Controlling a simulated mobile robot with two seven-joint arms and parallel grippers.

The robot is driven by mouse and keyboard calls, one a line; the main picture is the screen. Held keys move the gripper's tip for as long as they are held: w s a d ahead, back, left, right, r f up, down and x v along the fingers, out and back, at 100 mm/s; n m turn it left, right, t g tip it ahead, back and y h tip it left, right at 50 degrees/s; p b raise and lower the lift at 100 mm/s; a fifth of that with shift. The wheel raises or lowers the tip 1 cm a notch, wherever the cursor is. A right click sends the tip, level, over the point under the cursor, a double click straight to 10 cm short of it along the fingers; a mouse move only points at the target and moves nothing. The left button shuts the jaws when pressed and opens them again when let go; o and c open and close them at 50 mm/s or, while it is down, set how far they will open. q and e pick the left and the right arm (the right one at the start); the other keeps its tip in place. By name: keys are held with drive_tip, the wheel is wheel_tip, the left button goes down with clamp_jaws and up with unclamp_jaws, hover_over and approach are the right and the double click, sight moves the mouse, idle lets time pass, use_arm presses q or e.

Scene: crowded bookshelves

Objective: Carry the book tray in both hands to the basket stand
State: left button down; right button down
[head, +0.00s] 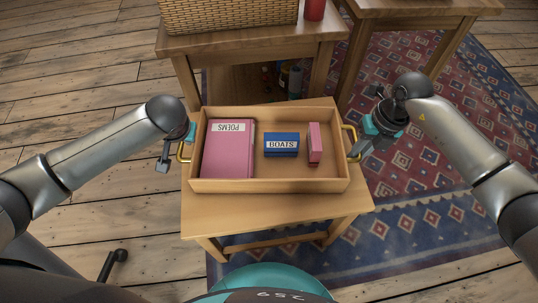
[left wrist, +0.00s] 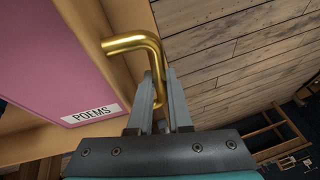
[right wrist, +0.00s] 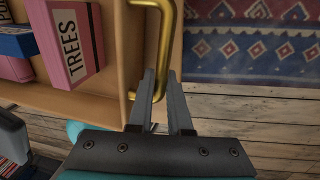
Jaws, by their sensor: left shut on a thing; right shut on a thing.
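The wooden book tray (head: 268,186) sits on or just above a small wooden table (head: 270,208); I cannot tell if it touches. It holds a pink POEMS book (head: 228,155), a blue BOATS book (head: 281,145) and a narrow pink book (head: 314,143), which reads TREES in the right wrist view (right wrist: 72,45). My left gripper (head: 178,150) is shut on the left brass handle (left wrist: 150,45). My right gripper (head: 362,148) is shut on the right brass handle (right wrist: 166,30). The basket stand (head: 250,43) stands behind the tray, with a wicker basket (head: 230,14) on top.
A red cylinder (head: 314,9) stands beside the basket. Bottles (head: 290,78) sit low under the stand. Another wooden table (head: 425,8) is at the back right. A patterned rug (head: 430,150) lies to the right; bare plank floor (head: 70,110) is open to the left.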

use_arm(q)
drive_tip(key=shift+w+a+r, duration=0.1)
drive_tip(key=shift+r, duration=0.05)
use_arm(e)
drive_tip(key=shift+d+r, duration=0.1)
use_arm(q)
drive_tip(key=c, duration=0.8)
unclamp_jaws()
drive_tip(key=shift+c, duration=0.2)
use_arm(e)
drive_tip(key=c, duration=0.8)
unclamp_jaws()
drive_tip(key=shift+c, duration=0.2)
use_arm(q)
drive_tip(key=shift+s+d+r, duration=0.25)
drive_tip(key=shift+r, duration=0.05)
use_arm(e)
drive_tip(key=shift+r, duration=0.35)
use_arm(q)
drive_tip(key=v, duration=1.1)
use_arm(e)
wheel_tip(320, 180, up, 12)
drive_tip(key=d, duration=0.2)
drive_tip(key=shift+f, duration=0.25)
use_arm(q)
drive_tip(key=shift+s, duration=0.1)
use_arm(e)
drive_tip(key=shift+w, duration=0.1)
